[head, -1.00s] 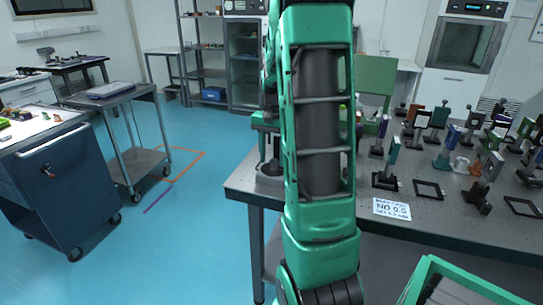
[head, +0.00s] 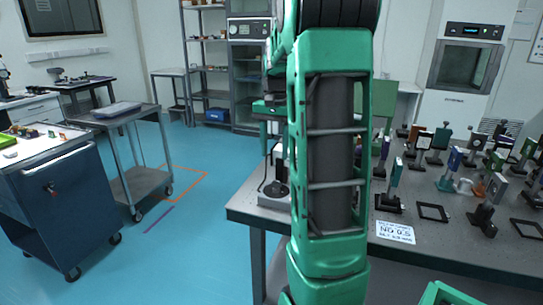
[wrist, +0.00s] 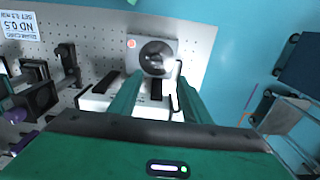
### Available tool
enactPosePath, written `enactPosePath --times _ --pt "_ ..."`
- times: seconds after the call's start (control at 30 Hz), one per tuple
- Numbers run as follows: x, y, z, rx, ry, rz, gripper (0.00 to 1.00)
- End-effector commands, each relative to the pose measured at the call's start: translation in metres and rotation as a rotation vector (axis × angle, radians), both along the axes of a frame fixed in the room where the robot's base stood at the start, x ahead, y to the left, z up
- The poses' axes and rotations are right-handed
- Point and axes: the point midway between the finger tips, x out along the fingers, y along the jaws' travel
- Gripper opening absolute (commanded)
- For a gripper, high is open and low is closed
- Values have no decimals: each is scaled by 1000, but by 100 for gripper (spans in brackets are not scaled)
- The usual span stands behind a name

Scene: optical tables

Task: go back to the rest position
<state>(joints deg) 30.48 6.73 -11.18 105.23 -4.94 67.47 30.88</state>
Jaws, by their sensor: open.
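My arm fills the middle of the head view and hides most of my gripper there. In the wrist view the two green fingers of my gripper (wrist: 157,90) are apart, with nothing seen held between them. Beyond the fingertips a grey device with a dark round part (wrist: 154,57) sits near the table's edge. It also shows in the head view (head: 272,195), at the table's left corner beside my arm. A white block with dark patches (wrist: 98,103) lies behind and between the fingers in the wrist view.
The perforated optical table (head: 410,255) holds several mounted optics at the right and a white "ND 0.5" card (head: 395,232). A blue cabinet (head: 65,210) and a grey cart (head: 140,180) stand left, with open blue floor between.

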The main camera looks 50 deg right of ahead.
Motion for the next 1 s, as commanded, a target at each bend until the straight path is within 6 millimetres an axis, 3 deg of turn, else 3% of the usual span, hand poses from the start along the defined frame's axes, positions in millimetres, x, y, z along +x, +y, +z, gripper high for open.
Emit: enactPosePath --times 0.57,0.77,1.0 --pt "-3 4 0 0 -1 9 44" --pt "-34 47 1 2 -7 109 44" --pt "-106 122 -17 7 -8 320 44"
